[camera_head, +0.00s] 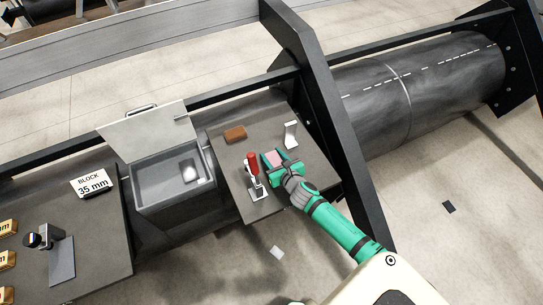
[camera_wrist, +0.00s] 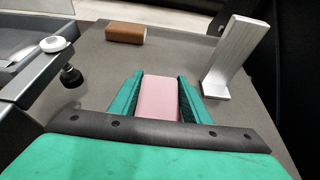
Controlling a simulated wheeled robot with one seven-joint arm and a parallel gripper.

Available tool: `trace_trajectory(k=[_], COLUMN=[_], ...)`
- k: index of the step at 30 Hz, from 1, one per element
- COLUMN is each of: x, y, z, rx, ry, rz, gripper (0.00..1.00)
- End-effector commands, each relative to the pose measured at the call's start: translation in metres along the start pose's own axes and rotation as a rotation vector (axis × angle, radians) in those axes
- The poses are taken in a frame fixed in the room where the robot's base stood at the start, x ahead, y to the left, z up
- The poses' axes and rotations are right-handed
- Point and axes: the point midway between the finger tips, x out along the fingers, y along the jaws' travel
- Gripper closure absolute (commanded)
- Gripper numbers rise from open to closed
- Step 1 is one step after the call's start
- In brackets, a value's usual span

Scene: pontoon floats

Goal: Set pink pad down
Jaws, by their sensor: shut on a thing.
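A pink pad (camera_wrist: 159,98) sits between the two green fingers of my gripper (camera_wrist: 156,92) in the wrist view. The fingers press on its left and right sides, so my gripper is shut on it. In the head view the pink pad (camera_head: 273,158) shows at the end of my green arm, over the right part of the grey work surface (camera_head: 232,170). I cannot tell whether the pad touches the surface. Its underside is hidden.
A brown block (camera_head: 235,134) lies behind the pad. A silver angled bracket (camera_head: 291,135) stands to its right. A red-handled clamp (camera_head: 253,167) stands close at its left. An open grey bin (camera_head: 175,180) is farther left, by a "BLOCK 35 mm" sign (camera_head: 92,183).

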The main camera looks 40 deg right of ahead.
Motion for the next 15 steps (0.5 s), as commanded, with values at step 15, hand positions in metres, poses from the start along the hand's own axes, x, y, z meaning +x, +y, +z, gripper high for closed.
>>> trace_trajectory(k=[15], x=[0.0017], y=[0.0022], z=[-0.0013], rx=[-0.002], ry=[0.000], rz=[0.004], gripper=[0.38])
